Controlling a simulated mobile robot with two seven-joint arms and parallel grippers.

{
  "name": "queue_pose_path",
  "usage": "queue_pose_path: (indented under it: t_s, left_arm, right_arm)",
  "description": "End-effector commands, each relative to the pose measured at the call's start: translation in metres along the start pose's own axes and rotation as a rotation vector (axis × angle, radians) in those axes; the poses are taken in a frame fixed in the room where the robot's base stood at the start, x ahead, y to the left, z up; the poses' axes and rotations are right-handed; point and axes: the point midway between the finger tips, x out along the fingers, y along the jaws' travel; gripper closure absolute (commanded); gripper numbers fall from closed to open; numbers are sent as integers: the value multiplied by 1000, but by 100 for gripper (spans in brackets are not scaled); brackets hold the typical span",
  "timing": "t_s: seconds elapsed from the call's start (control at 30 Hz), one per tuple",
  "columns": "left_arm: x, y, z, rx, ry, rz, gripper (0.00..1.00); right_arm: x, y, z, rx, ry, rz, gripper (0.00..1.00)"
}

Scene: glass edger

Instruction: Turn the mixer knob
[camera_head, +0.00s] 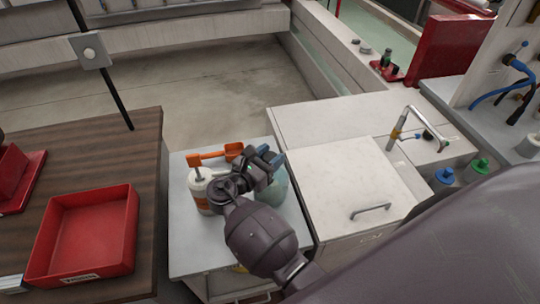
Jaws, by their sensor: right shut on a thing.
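My right gripper (270,158) is over the small grey cart, its fingers shut beside an orange tool (213,155) and above a pale green round container (272,190). What sits between the fingers is too small and too covered to make out. The orange tool lies across a white tub (198,183) with an orange-brown band. The gripper and wrist partly cover the tub and the green container. I cannot make out a mixer knob for certain. My left gripper is not in view.
The grey cart top (187,255) stands between a brown wooden table (125,190) with a red bin (82,235) and a white cabinet (350,185). A bent metal tap (415,115) rises behind the cabinet. Blue and green bottle caps show at right. The cabinet top is clear.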

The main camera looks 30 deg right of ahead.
Motion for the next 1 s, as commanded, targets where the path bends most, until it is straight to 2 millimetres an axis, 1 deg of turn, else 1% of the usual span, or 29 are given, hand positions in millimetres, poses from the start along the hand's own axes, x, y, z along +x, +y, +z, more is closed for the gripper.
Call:
queue_pose_path:
  t_s: [0.03,0.33,0.37,0.5,1.0]
  left_arm:
    - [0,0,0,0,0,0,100]
    - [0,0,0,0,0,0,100]
    - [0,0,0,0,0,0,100]
    - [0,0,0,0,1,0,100]
    - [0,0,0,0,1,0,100]
  right_arm:
    - [0,-2,-5,-8,8,-5,80]
    - [0,-2,-5,-9,8,-5,80]
    - [0,-2,-5,-9,8,-5,54]
    - [0,-2,-4,-7,6,-4,34]
    - [2,0,-1,-1,2,-2,34]
